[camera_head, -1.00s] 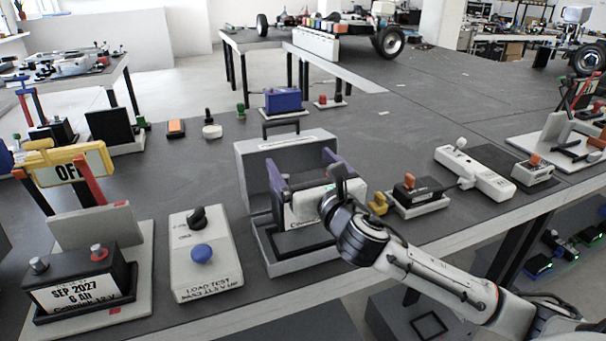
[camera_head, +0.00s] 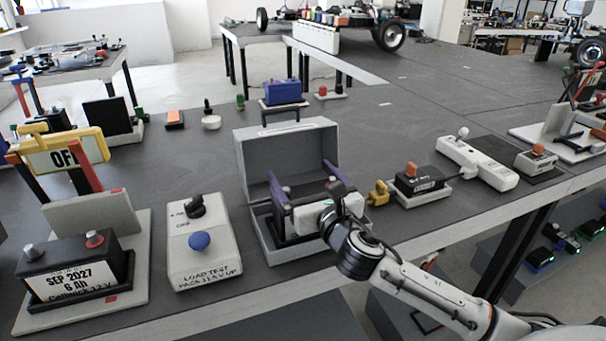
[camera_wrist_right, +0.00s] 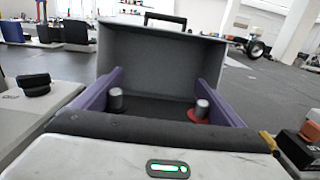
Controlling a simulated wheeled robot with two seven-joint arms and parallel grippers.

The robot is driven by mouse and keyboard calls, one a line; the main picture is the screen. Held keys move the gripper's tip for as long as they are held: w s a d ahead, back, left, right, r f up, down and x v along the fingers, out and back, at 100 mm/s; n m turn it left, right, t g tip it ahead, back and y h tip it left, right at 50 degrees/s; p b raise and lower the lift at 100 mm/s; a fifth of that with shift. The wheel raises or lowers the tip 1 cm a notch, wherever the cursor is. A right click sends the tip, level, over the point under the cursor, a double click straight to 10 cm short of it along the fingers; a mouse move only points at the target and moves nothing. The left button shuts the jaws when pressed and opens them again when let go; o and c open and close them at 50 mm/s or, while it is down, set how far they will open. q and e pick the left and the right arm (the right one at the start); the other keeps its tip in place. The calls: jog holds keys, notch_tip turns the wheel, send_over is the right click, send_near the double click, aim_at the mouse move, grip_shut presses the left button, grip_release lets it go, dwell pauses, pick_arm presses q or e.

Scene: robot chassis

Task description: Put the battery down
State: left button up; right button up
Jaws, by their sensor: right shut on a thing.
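My right gripper (camera_head: 302,184) comes in from the lower right, its two purple fingers shut on a dark battery (camera_head: 306,190). The battery is upright and low inside an open grey case (camera_head: 262,236). In the right wrist view, the battery's dark top (camera_wrist_right: 158,108) shows between the fingers, with a dark-based post on the left and a red-based post on the right. The gripper body hides much of its front, and I cannot tell whether its underside touches the case floor. My left gripper is not in view.
The case's raised lid (camera_head: 288,150) stands behind the battery. A load tester (camera_head: 203,262) is to the left, beside another labelled battery (camera_head: 75,272) on a grey stand. A small orange-knobbed device (camera_head: 418,187) is to the right.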

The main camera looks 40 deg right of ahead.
jog(key=o, duration=1.8)
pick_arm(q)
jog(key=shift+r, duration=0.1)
pick_arm(e)
jog(key=shift+r, duration=0.1)
jog(key=shift+s+a, duration=0.1)
jog(key=shift+s, duration=0.15)
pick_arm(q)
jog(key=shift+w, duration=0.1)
pick_arm(e)
jog(key=v, duration=1.1)
jog(key=shift+s, duration=0.3)
